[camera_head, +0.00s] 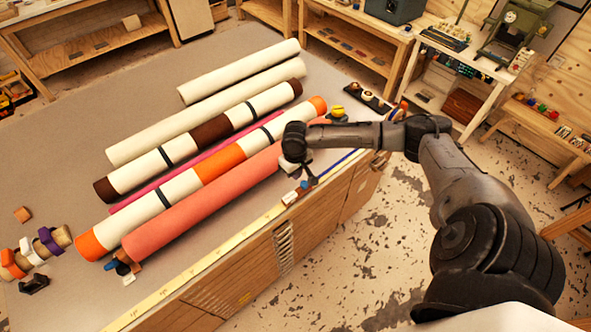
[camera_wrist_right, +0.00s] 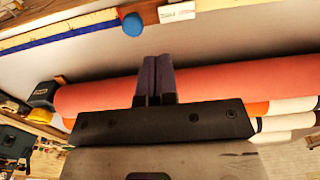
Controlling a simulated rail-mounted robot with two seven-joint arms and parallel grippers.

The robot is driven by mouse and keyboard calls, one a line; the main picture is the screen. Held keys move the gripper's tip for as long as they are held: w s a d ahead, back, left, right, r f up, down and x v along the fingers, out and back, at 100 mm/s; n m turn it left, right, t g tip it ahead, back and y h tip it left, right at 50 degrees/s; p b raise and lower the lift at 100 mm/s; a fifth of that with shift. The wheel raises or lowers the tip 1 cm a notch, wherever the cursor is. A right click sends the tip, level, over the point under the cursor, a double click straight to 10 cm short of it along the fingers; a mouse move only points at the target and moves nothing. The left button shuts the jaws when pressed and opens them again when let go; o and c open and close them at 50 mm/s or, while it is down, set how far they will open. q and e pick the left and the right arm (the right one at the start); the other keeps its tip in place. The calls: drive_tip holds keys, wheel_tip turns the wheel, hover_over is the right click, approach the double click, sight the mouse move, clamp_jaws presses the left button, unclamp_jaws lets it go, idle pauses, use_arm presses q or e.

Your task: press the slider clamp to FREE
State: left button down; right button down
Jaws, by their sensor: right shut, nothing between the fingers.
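A small blue knob (camera_head: 308,183), which looks like part of the slider clamp, is close to the fingers. In the wrist view the round blue knob (camera_wrist_right: 132,24) lies just beyond the fingertips, apart from them in the picture. A white label (camera_wrist_right: 177,12) sits beside it; its lettering is too small to read. My left gripper is not in view.
The salmon roll (camera_head: 200,215) lies along the table's front side, with several other rolls behind it. A yellow measuring strip (camera_head: 200,265) runs along the front edge. Another blue-topped piece (camera_head: 122,268) stands at the roll's near end. The tabletop (camera_head: 60,150) at left is mostly clear.

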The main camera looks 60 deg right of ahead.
sight(296, 193)
wheel_tip(296, 193, down, 10)
drive_tip(key=shift+p, duration=0.35)
drive_tip(key=shift+f, duration=0.1)
drive_tip(key=shift+s+f+y, duration=0.1)
drive_tip(key=shift+f+y, duration=0.2)
drive_tip(key=shift+r, duration=0.15)
idle(0.3)
drive_tip(key=shift+r+p, duration=0.7)
drive_tip(key=shift+p, duration=0.3)
